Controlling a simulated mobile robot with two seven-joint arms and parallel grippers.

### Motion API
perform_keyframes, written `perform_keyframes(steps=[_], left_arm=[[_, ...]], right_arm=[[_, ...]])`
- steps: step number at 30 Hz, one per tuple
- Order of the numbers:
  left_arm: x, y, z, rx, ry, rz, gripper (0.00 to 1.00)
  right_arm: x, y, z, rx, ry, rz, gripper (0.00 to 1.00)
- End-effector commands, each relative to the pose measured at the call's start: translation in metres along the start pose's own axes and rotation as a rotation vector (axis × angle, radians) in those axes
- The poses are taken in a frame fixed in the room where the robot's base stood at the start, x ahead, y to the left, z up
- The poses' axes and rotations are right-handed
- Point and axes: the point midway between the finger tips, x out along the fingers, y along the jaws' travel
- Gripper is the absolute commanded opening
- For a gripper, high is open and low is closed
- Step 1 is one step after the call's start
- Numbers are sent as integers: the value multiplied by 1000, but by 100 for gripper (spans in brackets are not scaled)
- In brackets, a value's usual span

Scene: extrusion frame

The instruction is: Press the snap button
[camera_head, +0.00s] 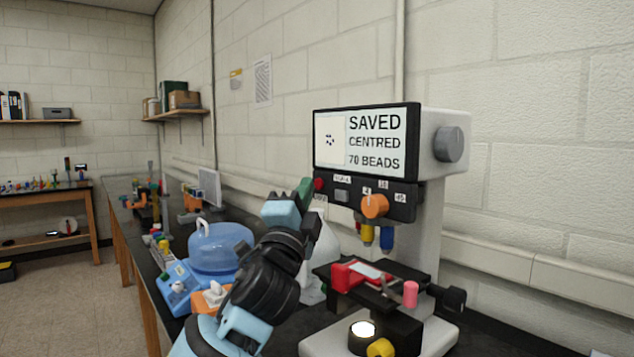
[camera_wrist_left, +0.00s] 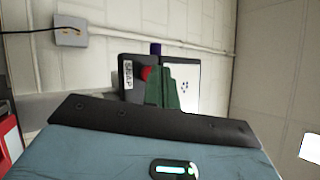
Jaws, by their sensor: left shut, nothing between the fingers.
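The microscope (camera_head: 432,220) stands on the bench against the wall. Its screen (camera_head: 367,142) reads "SAVED CENTRED 70 BEADS" beside a small image of dark dots. The red snap button (camera_head: 319,184) is on the left end of the panel below the screen. In the left wrist view the button (camera_wrist_left: 147,73) shows beside a "SNAP" label, partly hidden by a finger. My left gripper (camera_head: 305,189) has green fingers, shut and empty, with the tips just left of the button. I cannot tell whether they touch it. My right gripper is not in view.
An orange knob (camera_head: 375,206) sits right of the button. Below are the stage with a red holder (camera_head: 345,276), a pink cylinder (camera_head: 410,294) and a lit lamp (camera_head: 363,330). A blue jug (camera_head: 219,250) stands left of my arm, close to it.

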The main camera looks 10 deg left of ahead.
Motion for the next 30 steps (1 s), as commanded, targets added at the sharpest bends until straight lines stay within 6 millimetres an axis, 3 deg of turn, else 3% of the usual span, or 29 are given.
perform_keyframes(steps=[3, 15, 30], left_arm=[[-3, -5, 2, 1, 0, -3, 0], [-6, -6, 5, 1, -1, -2, 0], [-34, -29, 25, 1, 0, -4, 0]], right_arm=[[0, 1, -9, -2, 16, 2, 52], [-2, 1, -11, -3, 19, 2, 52], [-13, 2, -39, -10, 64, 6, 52]])
